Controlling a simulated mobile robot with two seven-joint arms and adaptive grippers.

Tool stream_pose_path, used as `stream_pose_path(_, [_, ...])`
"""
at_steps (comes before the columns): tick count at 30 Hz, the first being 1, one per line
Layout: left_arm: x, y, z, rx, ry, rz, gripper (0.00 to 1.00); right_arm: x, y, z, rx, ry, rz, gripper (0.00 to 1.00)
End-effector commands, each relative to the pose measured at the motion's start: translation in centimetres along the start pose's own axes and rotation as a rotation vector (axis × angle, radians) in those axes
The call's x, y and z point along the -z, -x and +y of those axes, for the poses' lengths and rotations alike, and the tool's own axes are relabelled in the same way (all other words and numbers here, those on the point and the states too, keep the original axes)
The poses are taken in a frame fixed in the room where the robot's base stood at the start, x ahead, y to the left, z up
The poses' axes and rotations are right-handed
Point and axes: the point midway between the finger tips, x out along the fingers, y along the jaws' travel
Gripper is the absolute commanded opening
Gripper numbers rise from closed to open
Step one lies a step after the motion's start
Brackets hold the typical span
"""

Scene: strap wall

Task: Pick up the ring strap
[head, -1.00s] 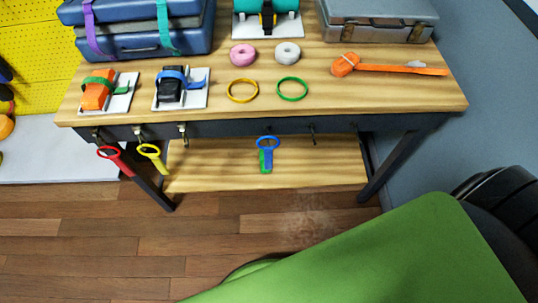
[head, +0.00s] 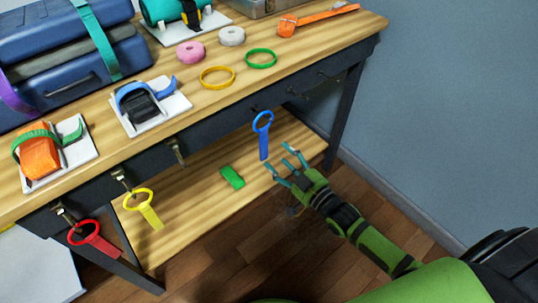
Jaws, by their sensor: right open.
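A blue ring strap (head: 263,135) hangs from the front of the workbench, its ring at the top and its flat tail pointing down. A yellow ring strap (head: 146,206) and a red ring strap (head: 91,238) hang from hooks further left. My right gripper (head: 282,161) is open and empty, just right of and below the blue strap's tail in the picture. It looks apart from the strap, but the depth gap is hard to tell. My left gripper is not in view.
The wooden workbench top (head: 215,98) holds a yellow ring (head: 217,69), a green ring (head: 261,51), tape rolls, blue cases and strapped blocks. A green piece (head: 232,177) lies on the lower shelf (head: 193,204). A grey wall (head: 440,110) stands to the right.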

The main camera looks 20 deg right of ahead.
Motion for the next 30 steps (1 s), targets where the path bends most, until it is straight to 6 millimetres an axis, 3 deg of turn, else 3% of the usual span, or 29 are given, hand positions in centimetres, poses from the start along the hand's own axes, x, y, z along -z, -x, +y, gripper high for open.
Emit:
stream_pose_path(15, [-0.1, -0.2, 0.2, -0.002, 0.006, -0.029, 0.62, -0.1, -6.3, 0.0, 0.002, 0.001, 0.007, 0.65])
stream_pose_path(24, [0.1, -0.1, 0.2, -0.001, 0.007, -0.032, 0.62, -0.1, -7.0, -0.1, 0.002, 0.0, 0.004, 0.65])
stream_pose_path(25, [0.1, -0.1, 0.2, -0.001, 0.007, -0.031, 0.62, -0.1, -7.0, -0.1, 0.002, 0.001, 0.004, 0.61])
stream_pose_path(29, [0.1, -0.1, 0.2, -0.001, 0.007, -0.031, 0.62, -0.1, -7.0, -0.1, 0.002, 0.001, 0.004, 0.09])
stream_pose_path(30, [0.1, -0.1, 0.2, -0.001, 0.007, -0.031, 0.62, -0.1, -7.0, -0.1, 0.002, 0.001, 0.005, 0.02])
